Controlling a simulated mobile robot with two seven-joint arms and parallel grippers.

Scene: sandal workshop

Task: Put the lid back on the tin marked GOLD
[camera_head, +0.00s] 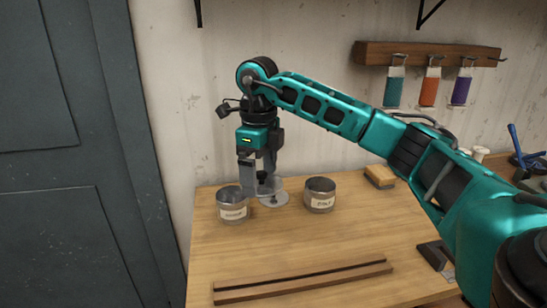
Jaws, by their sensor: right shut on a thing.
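The tin marked GOLD (320,196) stands upright and open on the wooden table, its label facing me. My right gripper (262,176) points down between this tin and a second open tin (232,206), whose label I cannot read for sure. It is shut on the dark knob of a grey lid (273,183), held just left of the GOLD tin and apart from it. Another round grey lid (273,199) with a small knob lies on the table below the held one, partly overlapped by it in view. My left gripper is not in view.
A long wooden strip with a dark groove (300,281) lies along the table front (330,247). A wooden block (380,176) sits at the back right. A dark block (432,257) lies at the right edge. The table middle is clear.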

